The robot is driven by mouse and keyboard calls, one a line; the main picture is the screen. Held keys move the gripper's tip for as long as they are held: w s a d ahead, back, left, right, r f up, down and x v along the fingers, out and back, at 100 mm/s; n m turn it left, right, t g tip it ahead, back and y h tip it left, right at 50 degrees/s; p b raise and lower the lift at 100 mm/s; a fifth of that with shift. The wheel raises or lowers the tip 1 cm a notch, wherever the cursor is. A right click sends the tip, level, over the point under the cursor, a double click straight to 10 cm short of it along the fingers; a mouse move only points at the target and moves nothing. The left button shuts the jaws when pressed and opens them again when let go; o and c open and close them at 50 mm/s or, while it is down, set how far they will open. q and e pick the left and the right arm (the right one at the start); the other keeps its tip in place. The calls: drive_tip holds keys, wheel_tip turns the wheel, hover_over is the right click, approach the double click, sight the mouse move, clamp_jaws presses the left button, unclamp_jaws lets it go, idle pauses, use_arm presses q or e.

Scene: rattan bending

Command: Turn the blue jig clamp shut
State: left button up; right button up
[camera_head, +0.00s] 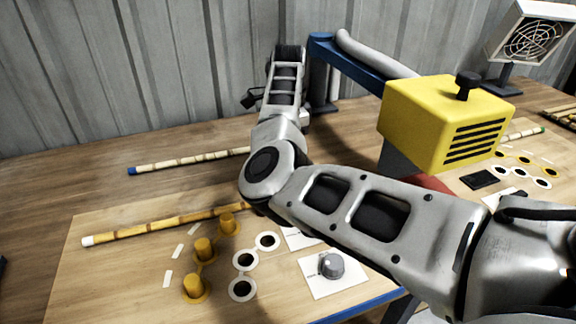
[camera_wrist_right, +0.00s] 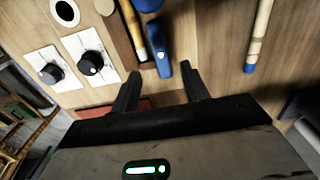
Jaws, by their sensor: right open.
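The blue jig clamp (camera_wrist_right: 162,52) shows in the right wrist view as an elongated blue lever with a small pale spot, beside the end of a tan rattan pole (camera_wrist_right: 133,32). My right gripper (camera_wrist_right: 158,92) is open. Its two dark fingers stand apart, one on each side of the lever's near end in the picture; I see no contact, and the depth between them is unclear. In the head view my right arm crosses the bench and hides the clamp and the right gripper. My left gripper is in neither view.
Control knobs (camera_wrist_right: 91,63) on white plates lie left of the clamp. A blue-tipped pole (camera_wrist_right: 258,35) lies to the right. In the head view, yellow pegs (camera_head: 204,249) stand on the board at front left, and a yellow box (camera_head: 440,122) stands at the right.

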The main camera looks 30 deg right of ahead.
wheel_tip(320, 180, down, 7)
drive_tip(key=shift+w+f+p, duration=0.1)
drive_tip(key=shift+p, duration=0.25)
drive_tip(key=c, duration=1)
